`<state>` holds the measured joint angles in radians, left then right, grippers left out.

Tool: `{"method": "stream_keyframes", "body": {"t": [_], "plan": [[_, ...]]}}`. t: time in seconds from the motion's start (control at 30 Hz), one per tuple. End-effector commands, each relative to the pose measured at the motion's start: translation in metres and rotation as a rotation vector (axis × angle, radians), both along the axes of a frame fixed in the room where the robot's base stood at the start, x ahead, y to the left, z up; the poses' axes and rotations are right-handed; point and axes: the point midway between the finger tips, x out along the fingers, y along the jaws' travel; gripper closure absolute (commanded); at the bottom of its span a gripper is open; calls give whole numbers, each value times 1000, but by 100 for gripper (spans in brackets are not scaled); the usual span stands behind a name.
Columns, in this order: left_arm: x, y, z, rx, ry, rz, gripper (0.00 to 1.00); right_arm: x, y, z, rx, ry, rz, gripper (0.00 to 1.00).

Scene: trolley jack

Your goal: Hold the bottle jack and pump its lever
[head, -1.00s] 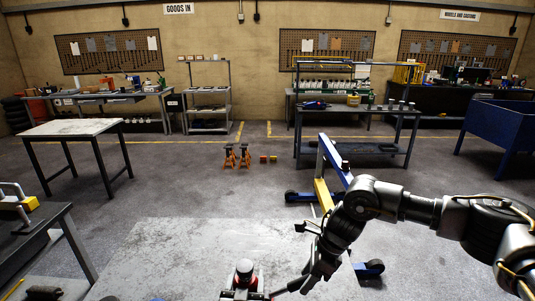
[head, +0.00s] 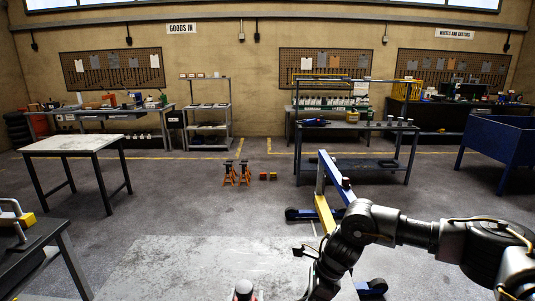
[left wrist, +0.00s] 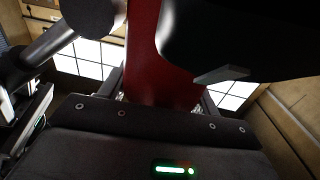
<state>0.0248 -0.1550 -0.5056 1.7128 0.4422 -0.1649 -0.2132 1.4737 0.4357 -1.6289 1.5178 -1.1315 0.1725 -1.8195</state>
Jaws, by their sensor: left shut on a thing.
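My right gripper (head: 316,293) points down at the bottom edge of the head view, to the right of the jack. Its fingertips are cut off, so its grip does not show. The lever is not clearly visible in the head view.
A pale worktop (head: 190,262) lies under the jack. A dark bench (head: 45,245) stands at the left, with a light-topped table (head: 75,144) behind it. A blue and yellow hoist (head: 326,205) stands beyond my right arm. Orange stands (head: 237,173) are on open floor.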

Motion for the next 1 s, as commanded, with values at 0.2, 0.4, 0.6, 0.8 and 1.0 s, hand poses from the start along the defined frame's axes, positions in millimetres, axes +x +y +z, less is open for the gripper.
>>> {"method": "stream_keyframes", "body": {"t": [0.2,0.4,0.6,0.8,1.0], "plan": [[0,1,0,1,-1,2,79,0,-2,-3,23,0,-1,100],[0,1,0,1,-1,2,79,-2,-10,-14,114,-2,-4,100],[0,0,1,1,-2,1,79,-3,-18,-31,254,-11,-4,100],[0,0,0,1,-1,1,79,-3,-24,-47,384,-21,-3,100],[0,0,0,0,-1,0,79,-3,-26,-58,479,-28,-1,100]]}}
